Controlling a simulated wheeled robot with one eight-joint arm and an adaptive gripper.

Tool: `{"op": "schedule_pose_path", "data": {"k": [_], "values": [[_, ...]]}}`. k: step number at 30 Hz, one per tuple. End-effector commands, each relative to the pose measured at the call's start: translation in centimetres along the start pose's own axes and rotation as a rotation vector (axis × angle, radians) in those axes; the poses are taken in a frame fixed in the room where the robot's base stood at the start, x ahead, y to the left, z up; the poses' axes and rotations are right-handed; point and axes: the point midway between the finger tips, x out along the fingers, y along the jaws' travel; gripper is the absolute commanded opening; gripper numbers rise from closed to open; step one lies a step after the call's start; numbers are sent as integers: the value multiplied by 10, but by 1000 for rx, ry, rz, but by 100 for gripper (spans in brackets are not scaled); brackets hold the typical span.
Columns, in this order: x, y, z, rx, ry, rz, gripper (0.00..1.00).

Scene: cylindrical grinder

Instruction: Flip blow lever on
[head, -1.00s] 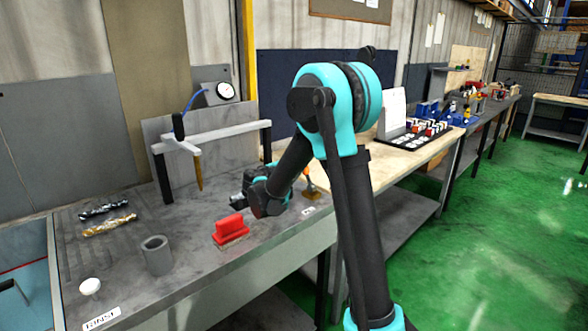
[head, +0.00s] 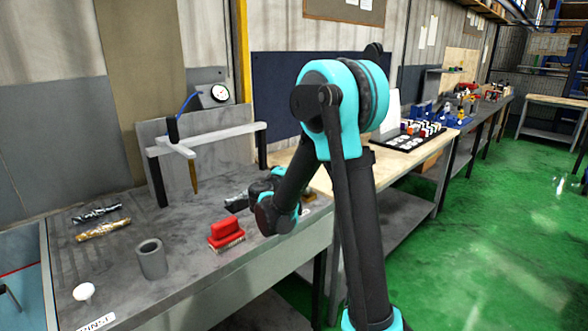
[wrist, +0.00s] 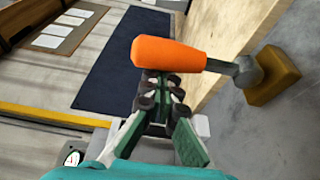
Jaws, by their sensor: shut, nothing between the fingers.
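The blow lever has an orange handle (wrist: 168,54) on a grey stem and a brass-coloured block (wrist: 272,77) in the wrist view. The handle lies roughly across that picture. My gripper (wrist: 160,88) is shut and empty, with its fingertips right at the handle's underside in the picture. I cannot tell whether they touch it. In the head view my gripper (head: 236,203) is low over the bench behind the red brush. The lever is mostly hidden there by my arm, with only a small brassy part (head: 309,195) showing.
The grey bench (head: 190,275) holds a red brush (head: 226,231), a grey cylinder (head: 152,259) and a white knob (head: 84,292). A white frame (head: 215,137) with a hanging nozzle stands behind, near a round gauge (head: 219,93). The wooden table (head: 410,157) adjoins at right.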

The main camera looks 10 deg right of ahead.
Motion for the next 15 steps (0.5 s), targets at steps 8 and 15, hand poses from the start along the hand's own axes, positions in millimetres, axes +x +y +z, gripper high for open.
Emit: {"op": "schedule_pose_path", "data": {"k": [8,15], "values": [[-8,2,25,236,-2,84,0],[-14,0,40,282,-2,99,0]]}}
